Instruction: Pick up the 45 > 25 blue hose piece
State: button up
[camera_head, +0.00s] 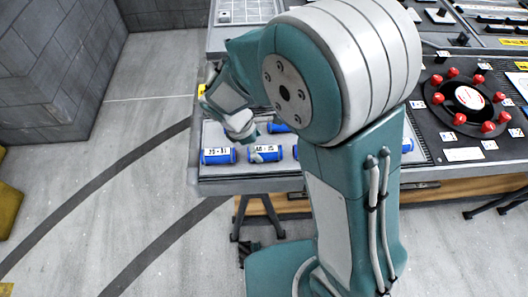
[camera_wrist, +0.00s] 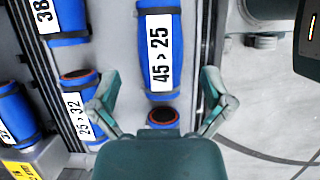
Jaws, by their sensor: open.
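The 45 > 25 blue hose piece (camera_wrist: 172,12) lies in the grey tray in the wrist view, its white label facing up. My gripper (camera_wrist: 160,76) is open, with one finger on each side of the piece's lower part. In the head view my gripper (camera_head: 245,132) is over the tray's left part, beside blue hose pieces (camera_head: 266,158). The small labels there are hard to read, and my arm hides part of the tray (camera_head: 240,178).
Another dark open end (camera_wrist: 163,116) shows just below the target. The tray wall (camera_wrist: 203,40) is close on the right. A panel with red knobs (camera_head: 468,97) is farther right.

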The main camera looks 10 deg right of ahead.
aim_at(262, 149)
jog(key=x, duration=0.3)
jog(key=shift+d+r, duration=0.15)
jog(key=shift+d, duration=0.2)
jog(key=shift+f, duration=0.45)
jog(key=shift+a, duration=0.2)
jog(key=shift+d, duration=0.2)
jog(key=c, duration=1.2)
jog(key=shift+c, duration=0.2)
